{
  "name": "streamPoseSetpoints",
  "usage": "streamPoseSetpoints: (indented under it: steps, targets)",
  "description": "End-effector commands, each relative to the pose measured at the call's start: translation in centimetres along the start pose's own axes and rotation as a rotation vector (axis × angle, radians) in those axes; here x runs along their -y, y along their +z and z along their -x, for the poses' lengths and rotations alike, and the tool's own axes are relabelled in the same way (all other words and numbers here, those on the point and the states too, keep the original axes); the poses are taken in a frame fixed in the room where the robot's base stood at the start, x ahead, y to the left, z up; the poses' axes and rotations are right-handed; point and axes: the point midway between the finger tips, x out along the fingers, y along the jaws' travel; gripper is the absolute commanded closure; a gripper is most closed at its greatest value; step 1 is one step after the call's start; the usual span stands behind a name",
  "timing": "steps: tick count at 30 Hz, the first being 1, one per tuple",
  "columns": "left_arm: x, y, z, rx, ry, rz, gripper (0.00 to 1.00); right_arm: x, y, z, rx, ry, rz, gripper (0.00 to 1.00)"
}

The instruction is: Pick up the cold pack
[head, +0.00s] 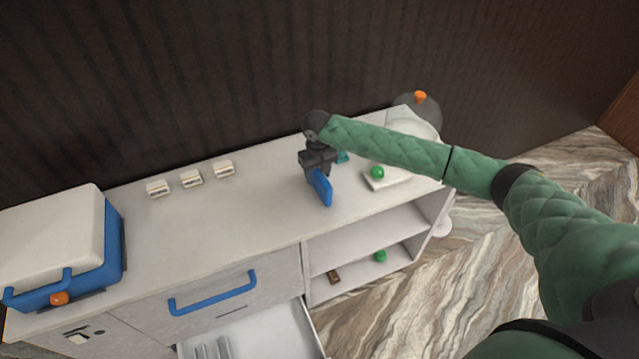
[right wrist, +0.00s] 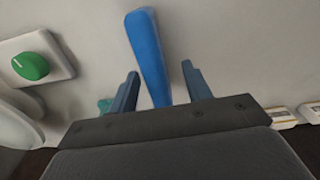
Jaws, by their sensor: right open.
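The blue cold pack (head: 321,189) is a thin slab on the white counter, right of its middle, apparently standing on edge. My right gripper (head: 318,168) is right over it in the head view and hides its upper part. In the right wrist view the cold pack (right wrist: 147,50) runs between the two open fingers (right wrist: 160,75), with a gap visible on each side near the tips. I cannot tell whether either finger touches it. My left gripper is in neither view.
A blue cooler with a white lid (head: 55,230) stands at the counter's left end. Three small white boxes (head: 191,179) line the back. A white block with a green knob (head: 378,172) and a teal item (head: 342,156) are near my gripper. A lower drawer (head: 265,335) is open.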

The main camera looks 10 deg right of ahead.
Motion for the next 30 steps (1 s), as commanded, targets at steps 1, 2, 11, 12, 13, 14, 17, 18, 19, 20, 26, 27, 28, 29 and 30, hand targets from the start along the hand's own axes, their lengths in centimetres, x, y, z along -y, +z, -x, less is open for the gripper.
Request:
streamPoseSetpoints:
  steps: [1, 2, 11, 12, 13, 14, 17, 18, 19, 20, 26, 27, 28, 29, 30]
  targets:
    - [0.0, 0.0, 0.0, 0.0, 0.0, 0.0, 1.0, -0.2, 0.0, -0.5, 0.002, 0.001, -0.001, 0.51]
    - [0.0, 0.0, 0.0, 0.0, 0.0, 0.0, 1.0, -0.3, 0.0, -0.8, 0.003, 0.002, -0.001, 0.51]
    - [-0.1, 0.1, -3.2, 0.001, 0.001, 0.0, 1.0, -0.6, 0.0, -4.0, 0.001, 0.001, 0.001, 0.51]
    - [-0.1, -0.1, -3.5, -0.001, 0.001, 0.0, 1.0, -0.6, 0.0, -4.3, 0.001, 0.001, 0.001, 0.51]
    - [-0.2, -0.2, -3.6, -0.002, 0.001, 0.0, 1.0, -0.6, 0.0, -4.5, 0.0, 0.001, 0.001, 0.51]
    - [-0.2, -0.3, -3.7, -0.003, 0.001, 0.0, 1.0, -0.6, 0.0, -4.6, 0.0, 0.001, 0.001, 0.51]
    - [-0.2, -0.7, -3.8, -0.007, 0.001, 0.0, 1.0, -0.7, 0.0, -4.7, 0.0, 0.001, 0.0, 0.51]
    - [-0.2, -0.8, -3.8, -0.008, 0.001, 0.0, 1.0, -0.6, 0.0, -4.7, 0.0, 0.001, 0.0, 0.51]
    - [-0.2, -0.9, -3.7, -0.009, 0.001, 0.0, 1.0, -0.6, 0.0, -4.7, 0.0, 0.001, 0.0, 0.51]
    - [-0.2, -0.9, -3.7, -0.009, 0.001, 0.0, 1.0, -0.6, 0.0, -4.6, 0.001, 0.001, 0.0, 0.51]
    - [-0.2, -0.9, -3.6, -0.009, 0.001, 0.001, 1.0, -0.6, 0.0, -4.7, 0.001, 0.001, 0.001, 0.69]
    - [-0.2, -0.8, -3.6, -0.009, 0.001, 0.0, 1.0, -0.6, 0.0, -4.7, 0.001, 0.001, 0.001, 0.76]
    - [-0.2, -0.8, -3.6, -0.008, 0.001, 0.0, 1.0, -0.6, 0.0, -4.7, 0.001, 0.001, 0.001, 0.82]
    - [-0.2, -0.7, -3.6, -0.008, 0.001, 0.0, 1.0, -0.6, 0.0, -4.7, 0.001, 0.001, 0.001, 0.88]
    - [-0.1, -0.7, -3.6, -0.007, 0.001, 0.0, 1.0, -0.6, 0.0, -4.7, 0.001, 0.001, 0.001, 0.96]
